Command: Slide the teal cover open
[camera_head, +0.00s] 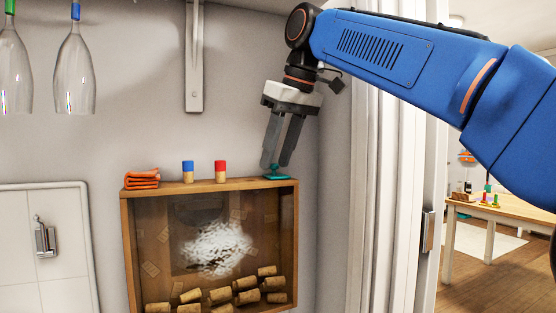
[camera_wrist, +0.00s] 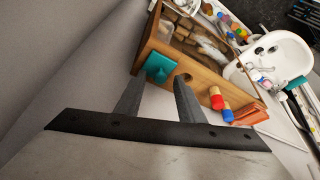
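The teal cover (camera_head: 277,177) sits at the right end of the top of a wooden box (camera_head: 240,186). It has a small raised knob in the head view. In the wrist view the teal cover (camera_wrist: 158,67) lies just beyond my fingertips, and a dark round hole (camera_wrist: 183,78) shows in the wood beside it. My gripper (camera_head: 275,164) points down at the cover with its two fingers apart; it also shows in the wrist view (camera_wrist: 157,82). The fingertips are close to the knob, but I cannot tell whether they touch it. Nothing is visibly held.
A blue-topped cork (camera_head: 188,171), a red-topped cork (camera_head: 220,171) and a folded orange cloth (camera_head: 142,179) stand on the box to the left. Several corks (camera_head: 246,297) lie inside the box. A white bracket (camera_head: 194,60) is on the wall above, and glasses (camera_head: 75,70) hang at upper left.

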